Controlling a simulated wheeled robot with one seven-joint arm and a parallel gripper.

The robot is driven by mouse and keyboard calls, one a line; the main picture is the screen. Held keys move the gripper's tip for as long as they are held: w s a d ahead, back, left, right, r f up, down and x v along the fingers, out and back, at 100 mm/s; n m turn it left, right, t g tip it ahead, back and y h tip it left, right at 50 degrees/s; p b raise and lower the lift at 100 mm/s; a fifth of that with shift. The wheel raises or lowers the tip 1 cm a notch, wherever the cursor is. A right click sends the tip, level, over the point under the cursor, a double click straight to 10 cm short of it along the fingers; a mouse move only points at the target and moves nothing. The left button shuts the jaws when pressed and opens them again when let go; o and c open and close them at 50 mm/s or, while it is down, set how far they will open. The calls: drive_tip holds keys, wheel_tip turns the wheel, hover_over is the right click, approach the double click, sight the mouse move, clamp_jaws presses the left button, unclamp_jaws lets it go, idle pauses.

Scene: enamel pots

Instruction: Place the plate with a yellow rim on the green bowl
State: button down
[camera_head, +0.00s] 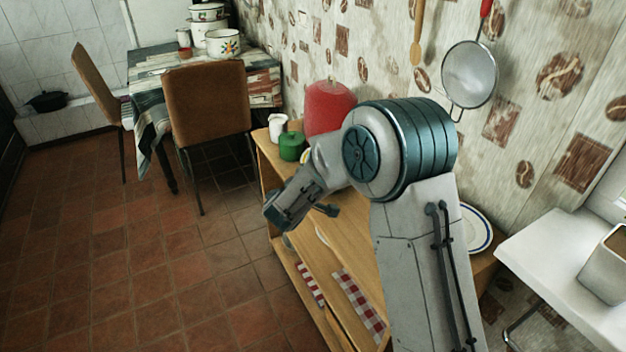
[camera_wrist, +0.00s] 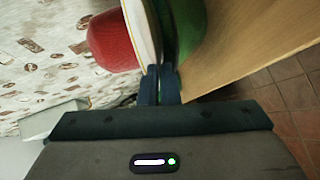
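In the wrist view the plate with a yellow rim (camera_wrist: 141,32) shows nearly edge-on. My gripper (camera_wrist: 160,72) has its two fingers close together at the plate's near edge and looks shut on that rim. The green bowl (camera_wrist: 190,35) is right beside the plate, on the side toward the wooden surface; I cannot tell whether the two touch. A green object (camera_head: 292,146) stands there on the wooden cabinet, left of the red pot.
The red pot (camera_head: 328,107) stands by the wall; it also shows beyond the plate in the wrist view (camera_wrist: 108,42). A white cup (camera_head: 277,126) stands near the green object. A blue-rimmed plate (camera_head: 479,230) lies at the cabinet's right. The tiled floor at left is clear.

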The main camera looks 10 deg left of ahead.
drive_tip(key=shift+f, duration=0.15)
drive_tip(key=shift+f+b, duration=0.5)
drive_tip(key=shift+b, duration=0.55)
drive_tip(key=c, duration=1.7)
unclamp_jaws()
drive_tip(key=shift+r, duration=0.15)
drive_tip(key=shift+r+p, duration=0.45)
drive_tip(key=shift+p, duration=0.65)
drive_tip(key=b+v, duration=0.1)
drive_tip(key=v, duration=1.1)
drive_tip(key=shift+f, duration=0.15)
